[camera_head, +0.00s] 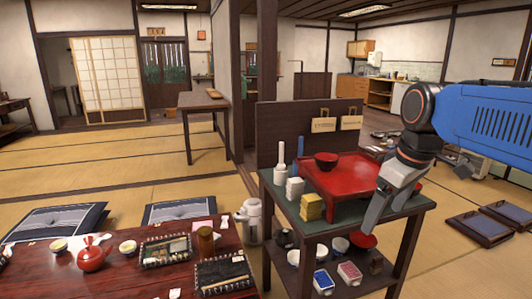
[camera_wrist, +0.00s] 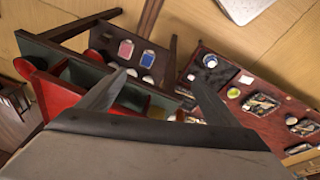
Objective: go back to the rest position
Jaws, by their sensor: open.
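My gripper (camera_head: 382,208) hangs at the right of the head view, in front of the red tray table (camera_head: 345,185) on the shelf stand. In the wrist view, my gripper (camera_wrist: 160,84) shows two dark fingers spread apart with nothing between them. It is open and empty. The fingers hide part of the red tray table in the head view. I cannot tell exactly how high the fingertips are above the stand.
The shelf stand (camera_head: 400,213) holds a red bowl (camera_head: 326,160), white cups and yellow blocks (camera_head: 311,207). A low dark red table (camera_head: 125,278) with a red teapot (camera_head: 92,256) is at front left.

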